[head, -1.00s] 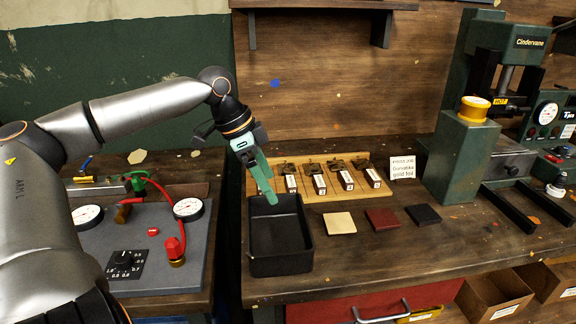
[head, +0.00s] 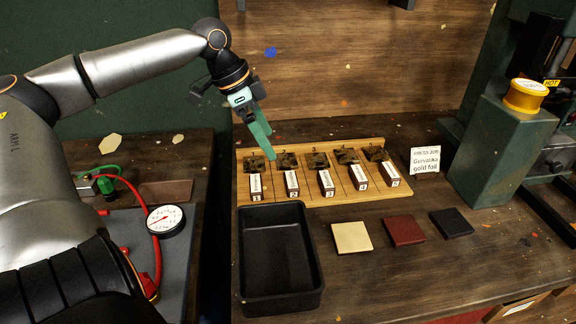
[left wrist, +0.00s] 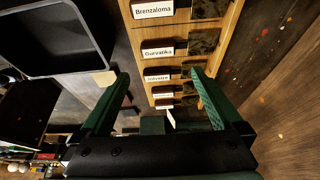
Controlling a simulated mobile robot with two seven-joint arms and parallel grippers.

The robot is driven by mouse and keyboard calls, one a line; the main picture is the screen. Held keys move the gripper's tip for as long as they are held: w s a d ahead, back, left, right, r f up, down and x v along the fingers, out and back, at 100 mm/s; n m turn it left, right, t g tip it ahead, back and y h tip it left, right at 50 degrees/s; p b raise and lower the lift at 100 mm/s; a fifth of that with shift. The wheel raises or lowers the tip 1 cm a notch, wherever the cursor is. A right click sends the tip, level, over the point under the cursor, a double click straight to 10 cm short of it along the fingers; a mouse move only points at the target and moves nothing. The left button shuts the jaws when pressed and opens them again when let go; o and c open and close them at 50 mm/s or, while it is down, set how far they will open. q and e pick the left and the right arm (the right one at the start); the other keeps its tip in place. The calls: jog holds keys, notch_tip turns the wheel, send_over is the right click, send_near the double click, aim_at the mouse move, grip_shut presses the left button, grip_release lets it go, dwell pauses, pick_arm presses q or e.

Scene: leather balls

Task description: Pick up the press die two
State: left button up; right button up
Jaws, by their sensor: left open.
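A wooden rack (head: 395,197) holds a row of dies, each a dark mottled plate with a brown, white-labelled block in front. Press die two (head: 288,162) is second from the left in the head view. My left gripper (head: 268,151) is open and empty, above the rack's left end, its tips seen just left of die two. In the left wrist view, several labelled dies run down the rack, and the spread fingers (left wrist: 160,75) frame the farther ones. I cannot tell which label there belongs to die two. My right gripper is in neither view.
A black open tray (head: 240,262) stands in front of the rack's left end. Tan (head: 351,237), red (head: 404,230) and black (head: 451,223) squares lie to its right. A sign card (head: 425,161) and the green press (head: 485,155) stand at the right. A wooden wall is behind.

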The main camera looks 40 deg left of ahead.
pick_arm(q)
jog(key=b, duration=0.1)
send_near(292, 179)
jog(key=shift+x, duration=1.1)
jog(key=shift+b+x, duration=0.75)
jog(key=shift+x, duration=2.35)
jog(key=c, duration=0.9)
jog(key=shift+c, duration=0.9)
jog(key=shift+r, duration=0.15)
